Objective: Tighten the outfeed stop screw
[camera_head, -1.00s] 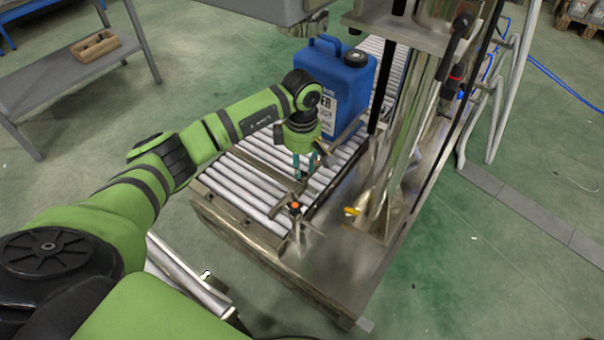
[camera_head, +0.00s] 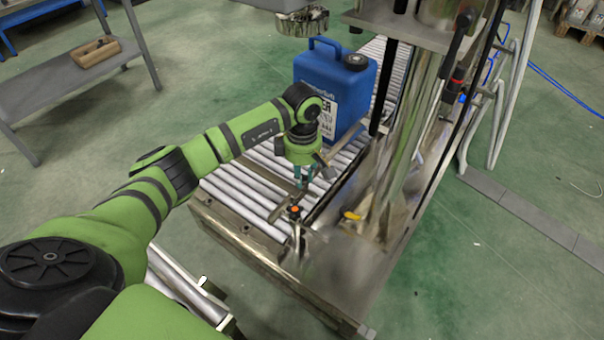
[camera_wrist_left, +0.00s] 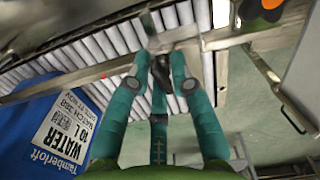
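A small orange-topped post (camera_head: 295,211) stands at the near end of the roller conveyor; it may be the stop screw, but it is too small to tell. A dark thin bar (camera_head: 281,207) lies beside it over the rollers. My left gripper (camera_head: 303,183) has teal fingers and hangs over the rollers just above and behind the post. In the left wrist view the fingers (camera_wrist_left: 161,62) point at a metal crossbar (camera_wrist_left: 220,38). A dark piece shows between the tips, and I cannot tell whether it is a finger or something held. My right gripper is out of view.
A blue water jug (camera_head: 330,75) stands on the conveyor (camera_head: 240,195) behind my left gripper. A steel machine frame (camera_head: 405,150) with posts rises close on the right. A grey bench (camera_head: 60,85) with a wooden box (camera_head: 94,52) is at far left. Green floor is clear between.

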